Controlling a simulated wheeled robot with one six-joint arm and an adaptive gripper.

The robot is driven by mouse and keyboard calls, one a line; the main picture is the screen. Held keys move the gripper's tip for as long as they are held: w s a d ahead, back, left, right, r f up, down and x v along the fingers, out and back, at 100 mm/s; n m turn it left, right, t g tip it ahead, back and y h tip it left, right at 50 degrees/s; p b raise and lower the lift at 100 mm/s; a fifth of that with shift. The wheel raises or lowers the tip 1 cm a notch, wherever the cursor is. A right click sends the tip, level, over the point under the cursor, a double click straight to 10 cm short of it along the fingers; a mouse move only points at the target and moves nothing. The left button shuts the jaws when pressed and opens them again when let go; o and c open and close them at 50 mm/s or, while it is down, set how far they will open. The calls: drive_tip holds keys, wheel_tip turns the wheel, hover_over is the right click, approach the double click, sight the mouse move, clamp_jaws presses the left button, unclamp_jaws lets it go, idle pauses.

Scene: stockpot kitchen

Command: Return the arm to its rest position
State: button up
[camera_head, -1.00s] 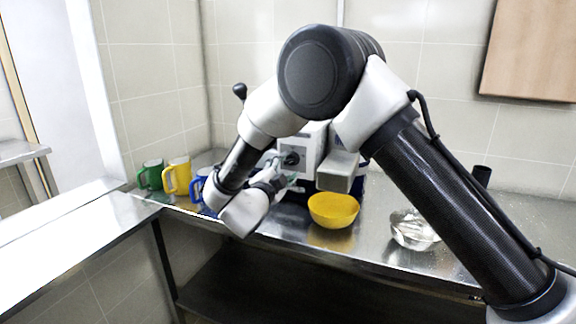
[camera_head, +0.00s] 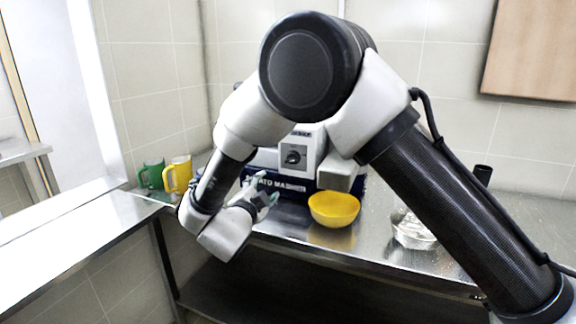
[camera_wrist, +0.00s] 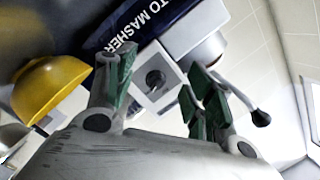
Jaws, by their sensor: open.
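My gripper (camera_head: 262,193) is over the front edge of the steel counter, at the end of my bent arm. In the wrist view my gripper (camera_wrist: 160,95) shows its two green-padded fingers spread apart with nothing between them. Behind it stands a white and dark blue machine (camera_head: 297,158) with a knob, its label partly reading "TO MASHER". The machine also shows in the wrist view (camera_wrist: 155,82), beyond the fingers and apart from them. My arm hides part of the machine and the counter behind it.
A yellow bowl (camera_head: 334,209) sits on the steel counter (camera_head: 375,240), right of my gripper. A clear bowl (camera_head: 412,230) is partly behind my arm. A green mug (camera_head: 151,174) and a yellow mug (camera_head: 177,175) stand at the left. Open space lies before the counter.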

drive_tip(key=s+a+f+n+g+y, duration=0.4)
drive_tip(key=a+f+n+g+y, duration=0.3)
drive_tip(key=a+f+n+y, duration=0.15)
drive_tip(key=s+d+r+n+g+h, duration=0.1)
drive_tip(key=s+d+r, duration=0.6)
drive_tip(key=d, duration=1.1)
drive_tip(key=s+d+r+n+g+h, duration=0.2)
drive_tip(key=s+d+r, duration=0.5)
drive_tip(key=d, duration=1.2)
drive_tip(key=s+d+r+n+g+h, duration=0.1)
drive_tip(key=s+d+r+g+h, duration=0.1)
drive_tip(key=s+d+r, duration=0.5)
drive_tip(key=s+d, duration=0.5)
drive_tip(key=d, duration=0.6)
drive_tip(key=shift+d+r+n+g, duration=0.15)
drive_tip(key=shift+d+n+g, duration=0.05)
drive_tip(key=shift+n+g, duration=0.2)
